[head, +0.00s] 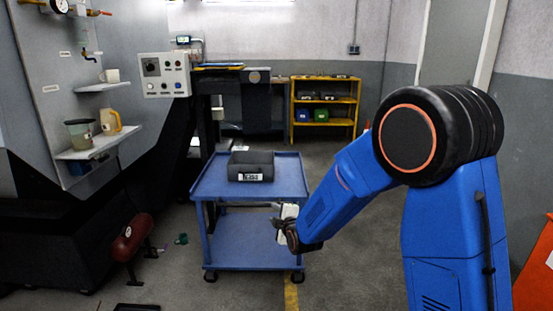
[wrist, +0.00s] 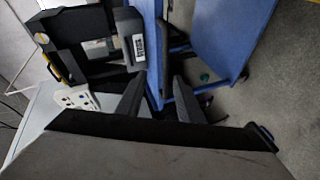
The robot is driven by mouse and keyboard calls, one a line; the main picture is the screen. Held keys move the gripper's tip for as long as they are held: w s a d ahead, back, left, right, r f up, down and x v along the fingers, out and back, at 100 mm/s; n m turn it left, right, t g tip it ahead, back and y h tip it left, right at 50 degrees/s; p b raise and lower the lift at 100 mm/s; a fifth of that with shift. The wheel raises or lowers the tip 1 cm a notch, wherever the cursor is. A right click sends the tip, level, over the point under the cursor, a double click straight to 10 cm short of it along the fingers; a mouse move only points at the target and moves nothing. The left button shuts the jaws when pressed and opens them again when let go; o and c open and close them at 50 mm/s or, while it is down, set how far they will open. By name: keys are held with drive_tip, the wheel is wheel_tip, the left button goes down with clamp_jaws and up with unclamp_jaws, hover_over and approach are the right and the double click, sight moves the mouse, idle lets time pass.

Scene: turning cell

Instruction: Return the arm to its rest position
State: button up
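My arm is blue with black joints and reaches from the right side of the head view toward the blue cart. My gripper (head: 286,222) hangs low in front of the cart's right side, partly hidden by my wrist. In the wrist view my gripper (wrist: 160,82) shows two dark fingers standing apart with nothing held between them. The fingers appear clear of the cart, though the exact distance is hard to tell.
A blue two-shelf cart (head: 211,184) carries a dark labelled bin (head: 251,160). A yellow shelf (head: 323,124) stands at the back. A red cylinder (head: 132,240) is at the lower left. An orange-red object stands at the right edge.

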drive_tip(key=s+d+r+m+g+h, duration=0.2)
drive_tip(key=s+d+r+m, duration=0.3)
drive_tip(key=s+d, duration=0.4)
drive_tip(key=s+d+r+m+g+h, duration=0.1)
drive_tip(key=s+d+r+m+g, duration=0.1)
drive_tip(key=s+d+r+m, duration=0.45)
drive_tip(key=s+d+m+g, duration=0.1)
drive_tip(key=s+d, duration=0.4)
drive_tip(key=s, duration=0.5)
drive_tip(key=s+d+f+m+g+h, duration=0.1)
drive_tip(key=s+d+m, duration=0.3)
drive_tip(key=s, duration=0.7)
drive_tip(key=s+d+m+g+h, duration=0.1)
drive_tip(key=s+d+m+g, duration=0.1)
drive_tip(key=s+d, duration=0.4)
drive_tip(key=s, duration=0.5)
drive_tip(key=shift+f+g, duration=0.3)
drive_tip(key=shift+m, duration=0.25)
